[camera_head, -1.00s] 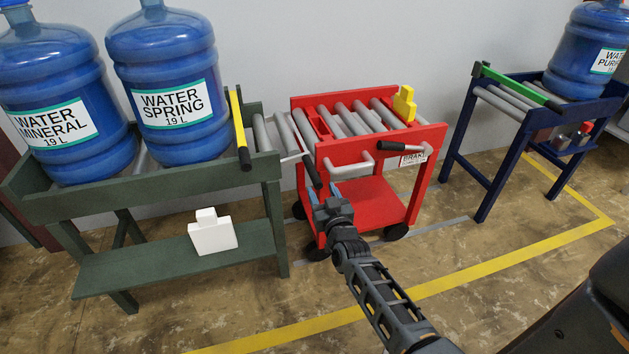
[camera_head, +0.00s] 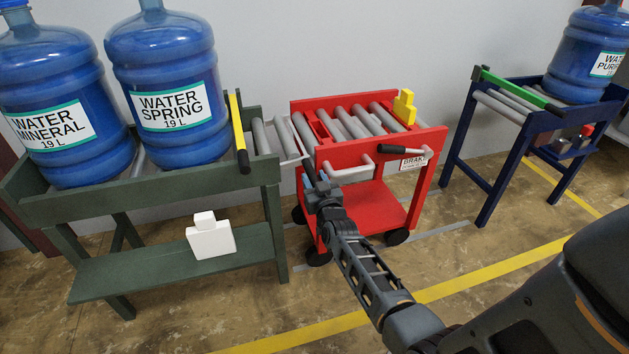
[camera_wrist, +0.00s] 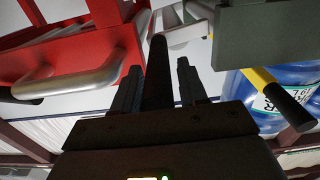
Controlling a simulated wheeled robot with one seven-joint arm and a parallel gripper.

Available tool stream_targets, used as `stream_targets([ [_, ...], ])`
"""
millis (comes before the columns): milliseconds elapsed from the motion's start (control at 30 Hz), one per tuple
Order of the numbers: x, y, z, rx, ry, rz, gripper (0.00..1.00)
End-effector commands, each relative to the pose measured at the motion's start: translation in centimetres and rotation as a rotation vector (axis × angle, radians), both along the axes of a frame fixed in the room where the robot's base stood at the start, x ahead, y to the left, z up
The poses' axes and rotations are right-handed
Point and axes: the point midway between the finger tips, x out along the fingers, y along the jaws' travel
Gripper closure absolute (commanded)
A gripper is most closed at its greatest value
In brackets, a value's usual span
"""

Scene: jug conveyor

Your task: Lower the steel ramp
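The steel ramp (camera_head: 291,153) is a light grey piece in the gap between the green roller table and the red cart. It also shows at the top of the wrist view (camera_wrist: 182,27). Its tilt is hard to tell. A black lever grip (camera_wrist: 157,72) lies beside it at the gap. My gripper (camera_head: 317,182) is at the front of this gap, by the lower end of the grip. In the wrist view my gripper (camera_wrist: 158,80) is open, with the black grip between its two fingers and narrow gaps showing at the sides.
The green table (camera_head: 150,200) holds two blue jugs (camera_head: 168,85) behind a yellow-barred stop (camera_head: 237,125). The red cart (camera_head: 375,195) has empty rollers, a yellow block (camera_head: 403,107) and a black-gripped brake lever (camera_head: 392,150). A blue stand (camera_head: 490,150) with one jug is at right.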

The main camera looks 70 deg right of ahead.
Motion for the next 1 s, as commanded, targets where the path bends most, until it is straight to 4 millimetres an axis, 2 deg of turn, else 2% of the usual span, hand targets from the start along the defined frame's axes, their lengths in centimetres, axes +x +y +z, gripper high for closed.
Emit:
stream_targets([
  [33, 0.0, 0.0, 0.0, 0.000, 0.000, 0.000, 0.63],
  [433, 0.0, 0.1, 0.0, 0.000, 0.000, 0.001, 1.00],
  [767, 0.1, 0.1, -0.1, 0.003, -0.004, 0.003, 1.00],
  [1000, 0.3, 0.3, -1.8, 0.109, -0.127, 0.005, 1.00],
])
